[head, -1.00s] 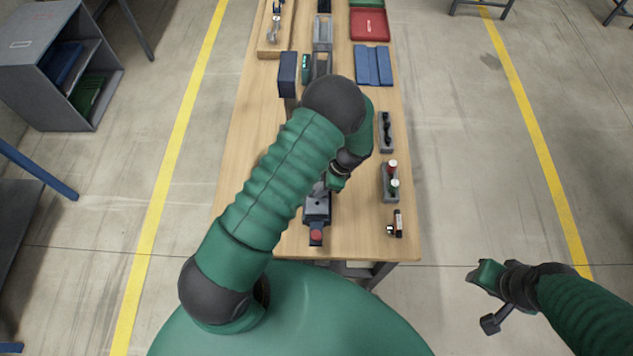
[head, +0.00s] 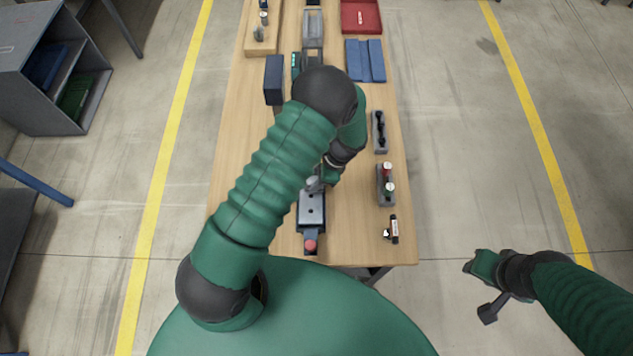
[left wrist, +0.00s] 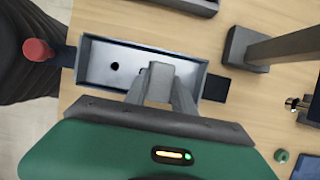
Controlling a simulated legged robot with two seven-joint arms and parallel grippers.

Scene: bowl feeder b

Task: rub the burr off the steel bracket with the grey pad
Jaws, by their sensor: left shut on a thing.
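The steel bracket (head: 312,209) is a pale flat plate with dark holes. It lies in a dark blue holder (head: 311,231) with a red knob (head: 310,245) at the near end of the bench. In the left wrist view the bracket (left wrist: 98,66) sits inside the holder's raised rim. My left gripper (head: 318,183) is shut on a small grey block, apparently the grey pad (left wrist: 158,82), over the bracket's far part. Contact with the bracket cannot be told, and no burr can be made out. My right gripper (head: 477,267) is off the bench at right; its fingers are unclear.
A dark blue upright panel (head: 274,80) stands farther back. The wooden bench (head: 240,130) is clear on the left.

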